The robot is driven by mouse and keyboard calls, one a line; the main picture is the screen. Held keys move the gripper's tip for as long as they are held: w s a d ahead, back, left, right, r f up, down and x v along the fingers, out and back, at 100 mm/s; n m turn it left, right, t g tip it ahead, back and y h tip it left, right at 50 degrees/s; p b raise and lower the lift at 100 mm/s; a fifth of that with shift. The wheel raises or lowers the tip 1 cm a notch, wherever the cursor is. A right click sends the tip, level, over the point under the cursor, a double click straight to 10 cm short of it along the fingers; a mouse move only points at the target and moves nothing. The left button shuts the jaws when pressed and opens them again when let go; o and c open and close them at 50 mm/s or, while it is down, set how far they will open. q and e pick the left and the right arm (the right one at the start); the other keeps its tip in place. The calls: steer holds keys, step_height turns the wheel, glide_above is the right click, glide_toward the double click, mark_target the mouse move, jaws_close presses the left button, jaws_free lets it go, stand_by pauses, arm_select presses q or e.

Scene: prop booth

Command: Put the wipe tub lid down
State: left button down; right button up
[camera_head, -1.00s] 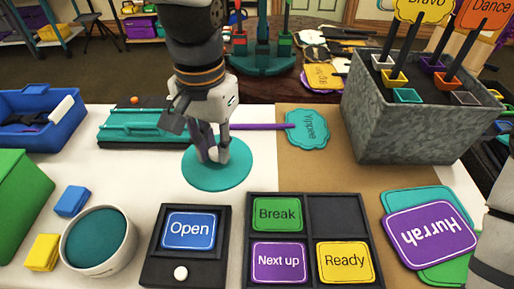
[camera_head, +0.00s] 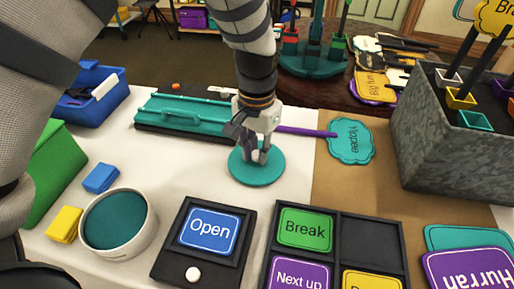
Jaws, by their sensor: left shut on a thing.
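The wipe tub lid is a flat teal disc (camera_head: 240,169) in the middle of the head view, held level at or just above the white table top; I cannot tell whether it touches. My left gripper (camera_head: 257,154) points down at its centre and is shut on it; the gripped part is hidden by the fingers. The wipe tub (camera_head: 145,236) is a round white tub with a teal top surface, standing at the front left, apart from the lid. My right gripper is not in view.
An "Open" sign stand (camera_head: 178,262) and a black card tray (camera_head: 372,228) are in front. A grey box (camera_head: 440,150) stands right. White table shows around the lid.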

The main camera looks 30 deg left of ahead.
mark_target(257, 154)
arm_select(q)
steer(key=c, duration=1.5)
jaws_free()
steer(key=shift+f, duration=0.1)
steer(key=shift+o, duration=0.2)
step_height(257, 154, up, 12)
steer(key=p, duration=0.1)
steer(key=shift+r, duration=0.2)
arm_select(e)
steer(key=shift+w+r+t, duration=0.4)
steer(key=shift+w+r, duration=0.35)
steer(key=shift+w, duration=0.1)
